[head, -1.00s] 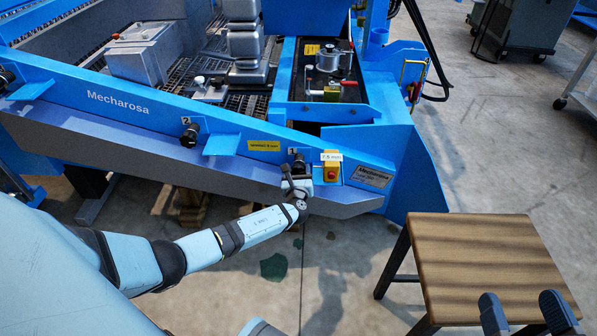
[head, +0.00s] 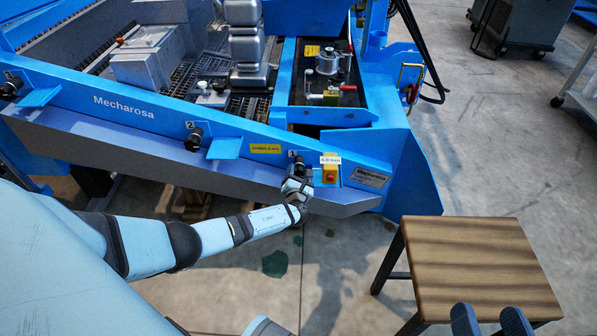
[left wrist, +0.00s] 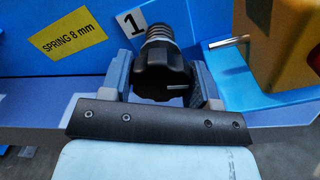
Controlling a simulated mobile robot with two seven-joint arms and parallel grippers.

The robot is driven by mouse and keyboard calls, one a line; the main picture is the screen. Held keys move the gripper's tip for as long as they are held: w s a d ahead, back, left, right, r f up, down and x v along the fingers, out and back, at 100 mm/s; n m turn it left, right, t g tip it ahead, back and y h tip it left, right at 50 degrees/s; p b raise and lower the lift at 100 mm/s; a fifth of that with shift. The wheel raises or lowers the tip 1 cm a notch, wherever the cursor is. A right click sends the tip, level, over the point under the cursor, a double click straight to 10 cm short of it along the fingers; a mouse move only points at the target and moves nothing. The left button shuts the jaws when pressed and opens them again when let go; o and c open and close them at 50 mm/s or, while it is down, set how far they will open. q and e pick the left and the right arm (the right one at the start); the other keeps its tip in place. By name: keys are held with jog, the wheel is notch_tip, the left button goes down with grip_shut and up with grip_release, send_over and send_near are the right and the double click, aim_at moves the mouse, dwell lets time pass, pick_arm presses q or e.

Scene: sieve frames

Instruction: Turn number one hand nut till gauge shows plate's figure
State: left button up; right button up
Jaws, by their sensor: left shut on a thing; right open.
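The number one hand nut (left wrist: 158,82), black and lobed with a short white mark, sits on a ribbed shaft beside the "1" label (left wrist: 130,23). My left gripper (head: 296,184) is shut around it, one finger on each side in the left wrist view. The yellow plate (left wrist: 67,41) reads "SPRING 8 mm". The gauge (head: 330,172) is a yellow box with a red button right of the nut; its white display (head: 330,160) seems to read about 6.8 mm, in very small print. My right gripper (head: 490,320) is open and empty at the bottom edge.
The number two nut (head: 193,138) is further left on the blue beam, past a blue bracket (head: 224,147). A wooden-topped table (head: 480,265) stands at right, by my right gripper. Concrete floor lies open between it and the machine.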

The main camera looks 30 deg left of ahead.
pick_arm(q)
jog(key=shift+m, duration=0.5)
pick_arm(e)
jog(key=shift+r+t, duration=0.3)
jog(key=shift+r, duration=0.35)
pick_arm(q)
jog(key=o, duration=0.9)
jog(key=p+v, duration=0.5)
jog(key=v, duration=0.9)
jog(key=shift+a+p, duration=0.15)
jog(key=shift+p, duration=0.2)
pick_arm(e)
notch_tip(320, 180, up, 8)
jog(key=t, duration=0.3)
jog(key=shift+s+d+m, duration=0.15)
jog(key=shift+d+m, duration=0.15)
jog(key=shift+d, duration=0.1)
jog(key=shift+f, duration=0.1)
